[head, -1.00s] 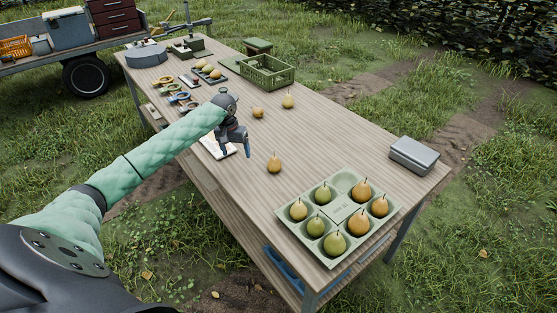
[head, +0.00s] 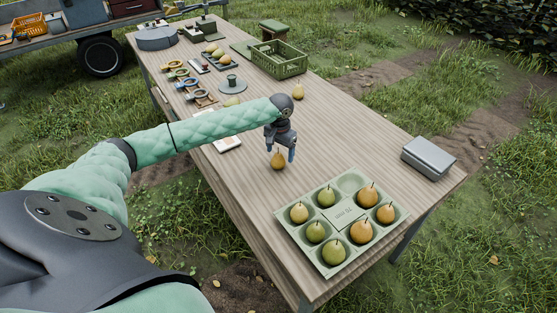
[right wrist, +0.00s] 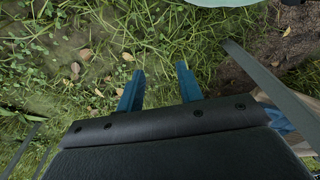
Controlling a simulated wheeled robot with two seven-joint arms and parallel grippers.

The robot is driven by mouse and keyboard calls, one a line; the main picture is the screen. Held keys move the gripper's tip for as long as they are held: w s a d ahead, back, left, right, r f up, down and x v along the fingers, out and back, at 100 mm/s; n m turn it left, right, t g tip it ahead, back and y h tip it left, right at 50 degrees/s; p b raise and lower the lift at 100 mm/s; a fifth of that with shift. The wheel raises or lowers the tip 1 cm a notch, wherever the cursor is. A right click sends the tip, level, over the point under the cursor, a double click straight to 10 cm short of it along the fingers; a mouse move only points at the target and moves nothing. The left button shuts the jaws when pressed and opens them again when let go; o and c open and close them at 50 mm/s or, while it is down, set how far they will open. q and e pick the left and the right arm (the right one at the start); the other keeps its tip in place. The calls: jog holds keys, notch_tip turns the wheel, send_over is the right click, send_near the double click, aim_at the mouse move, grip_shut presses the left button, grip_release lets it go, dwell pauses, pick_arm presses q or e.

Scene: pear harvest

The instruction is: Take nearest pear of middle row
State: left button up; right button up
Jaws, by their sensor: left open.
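A yellow-brown pear (head: 278,162) stands upright on the wooden table (head: 335,140), nearest of the loose pears. My left gripper (head: 280,150) is open just above it, its blue-tipped fingers pointing down around the pear's top; I cannot tell if they touch it. Another loose pear (head: 298,92) stands farther back, and one (head: 232,101) is partly hidden behind my left forearm. My right gripper (right wrist: 158,92) shows in the right wrist view with its two blue fingers apart and nothing between them, over grass.
A green tray (head: 345,214) with several pears and one empty cup lies at the table's near end. A grey metal box (head: 428,158) sits at the right edge. A green crate (head: 277,62), tools and a scale-like plate (head: 233,86) stand farther back. The table's right middle is clear.

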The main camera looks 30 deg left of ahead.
aim_at(279, 153)
pick_arm(q)
jog(key=f, duration=0.1)
jog(key=f+p, duration=0.1)
jog(key=f, duration=0.1)
jog(key=shift+s+f+p, duration=0.2)
jog(key=shift+f+p, duration=0.05)
jog(key=shift+p, duration=0.05)
jog(key=shift+a+f, duration=0.1)
jog(key=shift+f, duration=0.4)
pick_arm(e)
jog(key=shift+s+d+f, duration=0.1)
jog(key=shift+d+f, duration=0.1)
jog(key=shift+f, duration=0.65)
jog(key=shift+w+d+f, duration=0.1)
jog(key=shift+d+f, duration=0.15)
jog(key=shift+f, duration=0.55)
jog(key=shift+s+d+f, duration=0.1)
jog(key=shift+d+f, duration=0.1)
jog(key=shift+f, duration=0.65)
pick_arm(q)
jog(key=c, duration=1.1)
pick_arm(e)
jog(key=shift+s, duration=0.1)
pick_arm(q)
jog(key=shift+r, duration=0.1)
